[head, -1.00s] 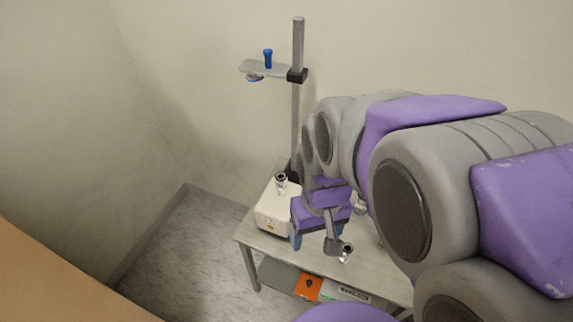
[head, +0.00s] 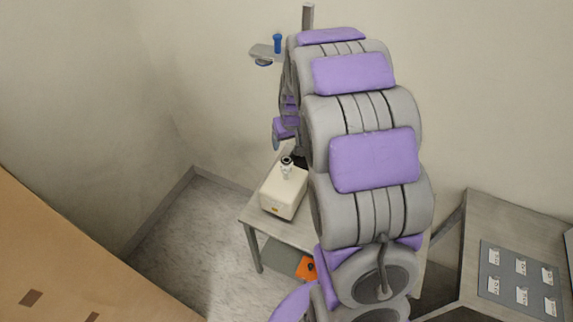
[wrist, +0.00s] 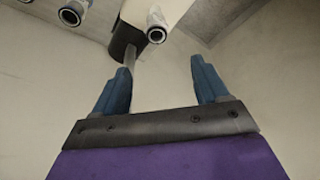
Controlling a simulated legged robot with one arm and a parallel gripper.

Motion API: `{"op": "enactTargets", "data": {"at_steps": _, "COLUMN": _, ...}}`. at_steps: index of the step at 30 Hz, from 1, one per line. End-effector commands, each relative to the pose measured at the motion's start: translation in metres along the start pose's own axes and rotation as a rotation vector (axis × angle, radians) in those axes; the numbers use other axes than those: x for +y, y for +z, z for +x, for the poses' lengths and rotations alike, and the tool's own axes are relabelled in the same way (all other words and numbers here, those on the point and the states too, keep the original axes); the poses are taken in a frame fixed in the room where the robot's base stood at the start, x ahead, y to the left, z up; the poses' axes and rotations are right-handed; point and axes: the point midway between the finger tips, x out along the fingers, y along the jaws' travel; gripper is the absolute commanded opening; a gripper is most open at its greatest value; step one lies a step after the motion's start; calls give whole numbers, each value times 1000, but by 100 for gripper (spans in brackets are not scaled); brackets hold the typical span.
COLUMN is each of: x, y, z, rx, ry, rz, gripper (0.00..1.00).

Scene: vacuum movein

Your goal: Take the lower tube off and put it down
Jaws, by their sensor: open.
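My gripper (wrist: 160,65) is open and empty in the wrist view, its two blue fingers wide apart. In the head view it is mostly hidden behind my raised arm. A short metal tube fitting (head: 287,163) stands upright on top of the cream box (head: 284,192); it also shows in the wrist view (wrist: 157,27). A second metal fitting (wrist: 73,14) shows at the upper left of the wrist view. Both are beyond the fingertips and apart from them. I cannot tell which piece is the lower tube.
The stand's post (head: 307,15) is mostly behind my arm; its shelf (head: 264,51) carries a blue piece (head: 277,43). The box stands on a light table (head: 262,218), with an orange item (head: 306,268) below. A side table (head: 478,222) with a labelled panel (head: 519,278) is at right.

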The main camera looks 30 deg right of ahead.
Motion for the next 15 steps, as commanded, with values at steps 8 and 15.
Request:
{"op": "enactTargets", "data": {"at_steps": 8, "x": 3, "y": 3, "z": 55, "rx": -8, "ry": -5, "rz": 1, "gripper": 74}}
{"op": "enactTargets", "data": {"at_steps": 15, "x": 3, "y": 3, "z": 100, "rx": -7, "ry": -5, "rz": 1, "gripper": 74}}
